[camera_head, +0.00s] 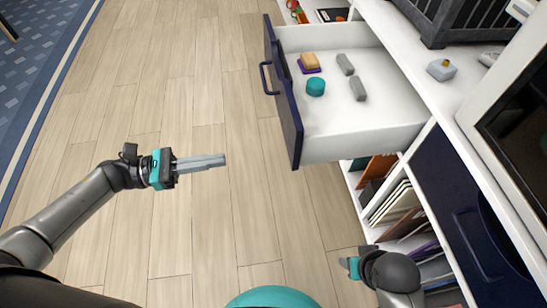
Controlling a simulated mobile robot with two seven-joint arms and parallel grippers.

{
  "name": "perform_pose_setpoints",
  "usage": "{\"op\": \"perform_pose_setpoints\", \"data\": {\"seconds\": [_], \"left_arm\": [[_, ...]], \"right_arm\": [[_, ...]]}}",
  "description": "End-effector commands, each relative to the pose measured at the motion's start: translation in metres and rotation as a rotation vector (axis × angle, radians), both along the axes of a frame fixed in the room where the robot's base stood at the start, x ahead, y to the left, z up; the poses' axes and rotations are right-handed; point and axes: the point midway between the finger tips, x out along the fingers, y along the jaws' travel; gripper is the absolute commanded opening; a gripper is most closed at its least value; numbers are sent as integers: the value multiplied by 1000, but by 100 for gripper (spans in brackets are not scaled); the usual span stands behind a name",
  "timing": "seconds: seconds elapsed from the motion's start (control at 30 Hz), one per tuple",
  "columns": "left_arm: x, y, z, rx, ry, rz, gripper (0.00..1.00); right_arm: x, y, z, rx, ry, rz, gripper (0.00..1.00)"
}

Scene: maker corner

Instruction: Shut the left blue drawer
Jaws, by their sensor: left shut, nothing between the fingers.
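A drawer (378,118) with a dark blue front and a white inside stands pulled out from the white cabinet, in the upper middle of the head view. Its blue handle (265,78) is on the front's left face. Several small things lie in it, among them a teal round piece (316,87) and grey blocks. My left gripper (224,160) is shut and empty over the wooden floor, left of and below the drawer front, apart from it. My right gripper (347,266) shows only in part at the lower right, near the shelves; its fingers cannot be made out.
A second blue front (459,210) with a handle is closed at the right. Open shelves with books and folders (395,203) lie below the counter. The wooden floor at left is clear, with a blue rug (40,70).

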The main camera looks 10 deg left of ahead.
Motion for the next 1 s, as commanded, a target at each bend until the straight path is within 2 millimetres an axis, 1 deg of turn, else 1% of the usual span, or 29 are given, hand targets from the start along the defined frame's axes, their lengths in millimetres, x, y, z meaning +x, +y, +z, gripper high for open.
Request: {"op": "perform_pose_setpoints", "data": {"seconds": [0.13,0.23,0.5,0.7,0.83,1.0], "left_arm": [[-1,-10,2,11,-37,-28,0],[4,-24,3,9,-38,-27,0],[22,-79,3,8,-37,-25,0],[33,-113,2,9,-33,-24,0],[38,-127,2,8,-32,-23,0],[40,-134,2,9,-32,-22,0]], "right_arm": [[1,0,3,0,-4,0,50],[1,0,4,0,-5,0,50],[3,0,11,2,-16,-1,50],[5,1,18,4,-28,-2,50],[6,1,23,5,-37,-2,50],[7,1,27,6,-42,-2,50]]}}
